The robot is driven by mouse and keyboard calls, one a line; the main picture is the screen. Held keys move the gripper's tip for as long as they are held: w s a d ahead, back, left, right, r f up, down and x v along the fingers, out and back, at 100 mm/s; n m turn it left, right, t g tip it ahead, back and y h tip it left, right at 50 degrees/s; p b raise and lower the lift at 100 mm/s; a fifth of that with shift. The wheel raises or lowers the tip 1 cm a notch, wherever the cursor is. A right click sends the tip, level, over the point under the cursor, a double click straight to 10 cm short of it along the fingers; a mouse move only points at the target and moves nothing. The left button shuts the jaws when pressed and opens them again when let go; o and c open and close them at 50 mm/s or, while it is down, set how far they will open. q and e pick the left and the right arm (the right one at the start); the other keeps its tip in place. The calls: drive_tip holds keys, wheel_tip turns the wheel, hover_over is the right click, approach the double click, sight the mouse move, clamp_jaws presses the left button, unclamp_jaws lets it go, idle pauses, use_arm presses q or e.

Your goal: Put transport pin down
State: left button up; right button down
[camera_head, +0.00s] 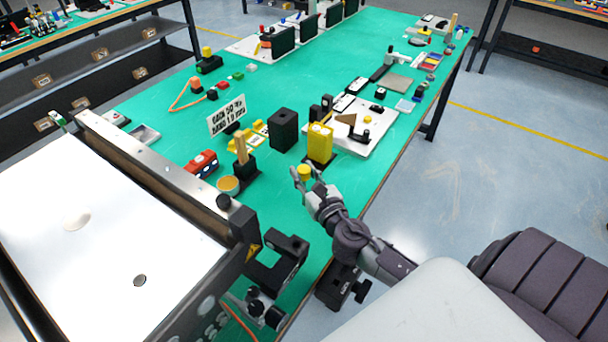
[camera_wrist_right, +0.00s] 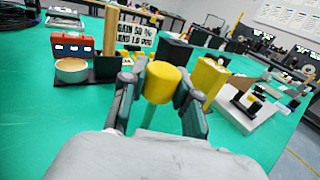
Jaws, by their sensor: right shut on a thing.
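The transport pin, seen as a short yellow cylinder (camera_head: 304,172), is between the fingertips of my right gripper (camera_head: 305,178). In the right wrist view the yellow pin (camera_wrist_right: 161,82) is upright, with a gripper finger on each side. My right gripper is shut on it near the front edge of the green table. Its lower part is hard to make out. A yellow block (camera_head: 320,143) stands just behind the pin on a dark base; it also shows in the wrist view (camera_wrist_right: 206,80). My left gripper is not in view.
A round tan-topped piece (camera_head: 228,184) and a black stand with a wooden post (camera_head: 241,151) are to the left. A black box (camera_head: 283,130) stands behind. A white plate (camera_head: 376,138) with parts lies to the right. Bare green table (camera_wrist_right: 240,135) surrounds the gripper.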

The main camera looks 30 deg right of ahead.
drive_tip(key=c, duration=0.9)
unclamp_jaws()
drive_tip(key=shift+f, duration=0.1)
drive_tip(key=shift+o, duration=0.2)
drive_tip(key=shift+r, duration=0.3)
drive_tip(key=s+a+b, duration=0.1)
drive_tip(key=s+b, duration=0.2)
drive_tip(key=s, duration=0.9)
drive_tip(key=shift+a, duration=0.25)
drive_tip(key=shift+f, duration=0.1)
